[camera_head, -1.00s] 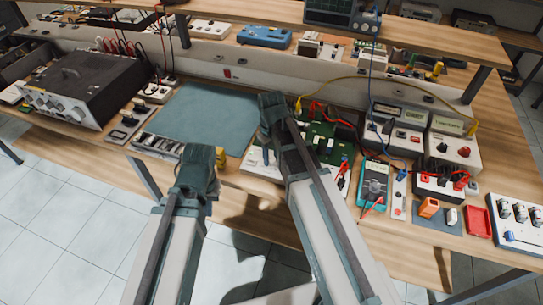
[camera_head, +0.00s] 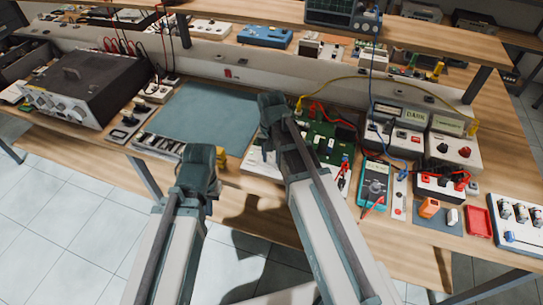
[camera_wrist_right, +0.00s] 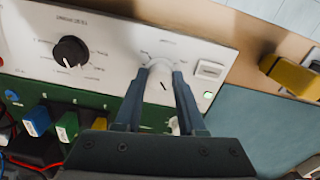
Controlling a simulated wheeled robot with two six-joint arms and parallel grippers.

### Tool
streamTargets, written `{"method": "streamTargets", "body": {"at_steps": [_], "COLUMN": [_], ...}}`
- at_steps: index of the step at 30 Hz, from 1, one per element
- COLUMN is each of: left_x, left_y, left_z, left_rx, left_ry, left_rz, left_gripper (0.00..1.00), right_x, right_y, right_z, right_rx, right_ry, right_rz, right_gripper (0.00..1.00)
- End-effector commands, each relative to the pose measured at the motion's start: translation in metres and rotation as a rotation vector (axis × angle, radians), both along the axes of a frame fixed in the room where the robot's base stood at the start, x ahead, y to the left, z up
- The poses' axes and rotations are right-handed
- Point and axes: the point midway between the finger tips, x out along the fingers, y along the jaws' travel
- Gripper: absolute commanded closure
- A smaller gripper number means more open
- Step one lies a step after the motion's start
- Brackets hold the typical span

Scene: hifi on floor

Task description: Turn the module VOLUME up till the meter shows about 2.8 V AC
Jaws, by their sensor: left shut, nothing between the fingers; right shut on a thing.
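The module has a white front panel (camera_wrist_right: 110,40) and a green board (camera_head: 322,128). My right gripper (camera_wrist_right: 158,82) is shut on a pale round knob (camera_wrist_right: 160,90) with a dark pointer line; the printing above it is too blurred to read. A black knob (camera_wrist_right: 71,52) sits left of it, a white switch (camera_wrist_right: 210,70) and a lit green lamp to its right. In the head view my right gripper (camera_head: 272,112) hides part of the module. A teal multimeter (camera_head: 374,188) stands right of the module; its reading is too small to read. My left gripper (camera_head: 203,155) is shut and empty over the front edge.
Two boxes with displays (camera_head: 388,112) stand behind the multimeter; the left display seems to read "DARK". Red, yellow and blue leads cross the bench there. A blue-grey mat (camera_head: 205,115) lies clear left of the module. Yellow blocks (camera_head: 221,158) lie near the front edge.

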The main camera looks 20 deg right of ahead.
Motion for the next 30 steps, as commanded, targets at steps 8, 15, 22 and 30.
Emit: {"method": "streamTargets", "body": {"at_steps": [8,15,22,30], "left_x": [0.0,0.0,0.0,0.0], "left_y": [0.0,0.0,0.0,0.0], "left_z": [-0.0001,-0.0001,-0.0001,-0.0001], "left_rx": [0.0,0.0,0.0,0.0], "left_ry": [0.0,0.0,0.0,0.0], "left_rz": [0.0,0.0,0.0,0.0], "left_gripper": [1.0,1.0,1.0,1.0], "right_x": [0.0,0.0001,0.0,0.0001], "right_y": [0.0003,0.0003,0.0003,0.0003], "right_z": [-0.0001,-0.0001,-0.0001,-0.0001], "right_rx": [0.0,0.0,0.0,0.0], "right_ry": [0.0,0.0,0.0,0.0], "right_rz": [-0.095,-0.121,-0.122,-0.121], "right_gripper": [1.0,1.0,1.0,0.32]}}
